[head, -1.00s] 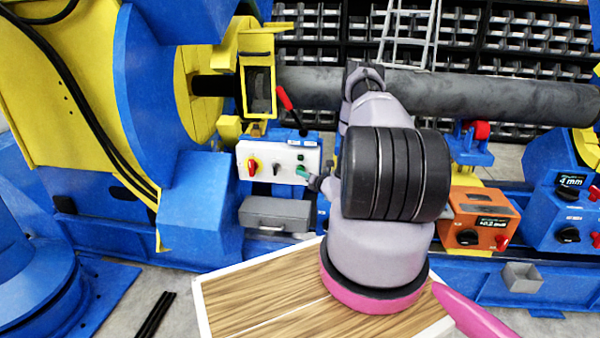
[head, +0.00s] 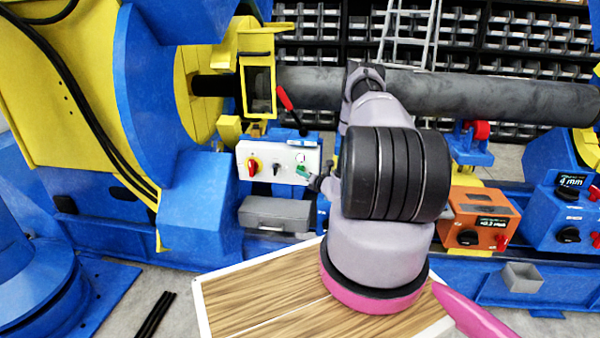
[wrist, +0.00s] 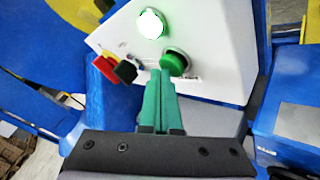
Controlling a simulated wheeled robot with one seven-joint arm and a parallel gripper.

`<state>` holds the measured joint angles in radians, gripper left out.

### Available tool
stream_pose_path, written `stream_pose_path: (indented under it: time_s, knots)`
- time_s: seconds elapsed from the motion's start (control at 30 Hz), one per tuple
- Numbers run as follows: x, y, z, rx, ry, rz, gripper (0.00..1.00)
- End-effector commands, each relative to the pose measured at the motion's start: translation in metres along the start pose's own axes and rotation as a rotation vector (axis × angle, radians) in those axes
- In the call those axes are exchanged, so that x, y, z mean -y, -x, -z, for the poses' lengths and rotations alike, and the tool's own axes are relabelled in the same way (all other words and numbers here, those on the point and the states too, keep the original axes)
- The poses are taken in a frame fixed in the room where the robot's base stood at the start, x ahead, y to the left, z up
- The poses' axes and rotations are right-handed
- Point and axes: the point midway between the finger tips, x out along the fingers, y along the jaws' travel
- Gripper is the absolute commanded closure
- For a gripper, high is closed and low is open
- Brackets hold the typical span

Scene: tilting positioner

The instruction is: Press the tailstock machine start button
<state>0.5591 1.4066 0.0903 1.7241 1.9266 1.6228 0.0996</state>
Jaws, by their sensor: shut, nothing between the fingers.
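The white control panel (head: 262,152) of the machine stands left of my arm. In the wrist view it carries a green round button (wrist: 175,62) and, above it, a round lamp (wrist: 150,24) glowing white with a green rim. My gripper (wrist: 160,74) has green fingers closed together with nothing between them. The fingertips are at the lower left edge of the green button; I cannot tell whether they touch it.
A red knob (head: 252,167) on yellow and a black knob (head: 277,168) sit left on the panel. A red-handled lever (head: 287,101) rises above it. A grey box (head: 274,214) lies below. An orange control box (head: 478,222) stands right of my arm.

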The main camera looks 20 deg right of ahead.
Motion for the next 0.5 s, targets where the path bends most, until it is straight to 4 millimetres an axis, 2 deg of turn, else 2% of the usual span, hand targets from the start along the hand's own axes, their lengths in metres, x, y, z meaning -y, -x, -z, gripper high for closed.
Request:
stream_pose_path:
  time_s: [0.2,0.5]
  knots:
    - [-0.0056,0.0083,0.0052,0.001,-0.001,0.0,1.0]
    - [-0.0066,0.0092,0.0062,0.0,0.001,0.0,1.0]
